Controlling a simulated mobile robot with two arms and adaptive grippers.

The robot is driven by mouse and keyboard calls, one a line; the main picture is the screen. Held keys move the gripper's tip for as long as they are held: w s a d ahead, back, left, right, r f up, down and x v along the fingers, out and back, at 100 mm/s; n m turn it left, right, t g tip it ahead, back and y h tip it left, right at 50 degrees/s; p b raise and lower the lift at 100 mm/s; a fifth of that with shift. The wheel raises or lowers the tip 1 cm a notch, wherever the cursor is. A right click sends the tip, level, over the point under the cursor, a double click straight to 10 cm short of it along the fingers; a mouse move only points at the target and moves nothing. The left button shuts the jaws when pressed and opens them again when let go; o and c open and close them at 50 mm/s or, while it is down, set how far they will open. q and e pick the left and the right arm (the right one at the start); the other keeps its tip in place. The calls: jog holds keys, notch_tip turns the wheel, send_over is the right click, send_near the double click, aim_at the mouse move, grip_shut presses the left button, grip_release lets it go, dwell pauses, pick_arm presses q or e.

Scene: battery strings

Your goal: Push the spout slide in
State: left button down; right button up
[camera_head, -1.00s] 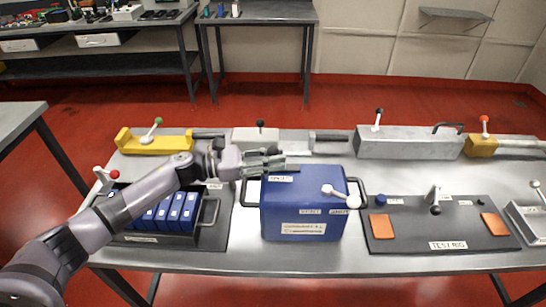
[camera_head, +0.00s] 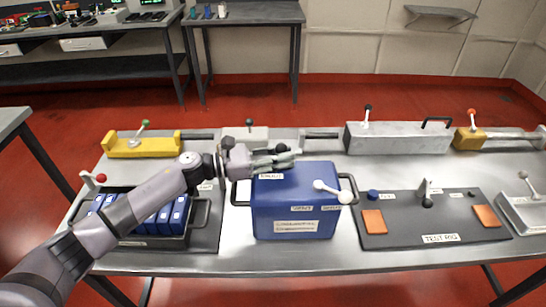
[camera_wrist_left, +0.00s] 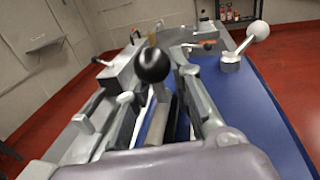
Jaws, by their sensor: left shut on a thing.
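The blue box (camera_head: 295,215) stands on the table, with a label reading like "SPOUT" (camera_head: 270,176) at its top left. My left gripper (camera_head: 280,158) lies over the back left part of its top, pointing right. The left wrist view shows the fingers (camera_wrist_left: 160,120) either side of a grey bar (camera_wrist_left: 157,125), which looks like the spout slide; the fingers hide most of it. A black ball knob (camera_wrist_left: 153,65) shows past the fingertips. A white ball lever (camera_head: 325,188) stands on the box's right side. My right gripper is not in view.
A black tray (camera_head: 150,240) of blue cells stands left of the box. The test rig plate (camera_head: 400,235) with orange pads lies to the right. A yellow device (camera_head: 145,146) and grey devices (camera_head: 397,138) line the back edge.

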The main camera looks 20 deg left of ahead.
pick_arm(q)
jog(key=c, duration=1.9)
grip_release()
jog(key=shift+w+r, duration=0.1)
jog(key=shift+r, duration=0.1)
jog(key=o, duration=0.4)
jog(key=shift+f, duration=0.1)
jog(key=shift+o, duration=1)
jog(key=shift+f, duration=0.1)
jog(key=v, duration=1.2)
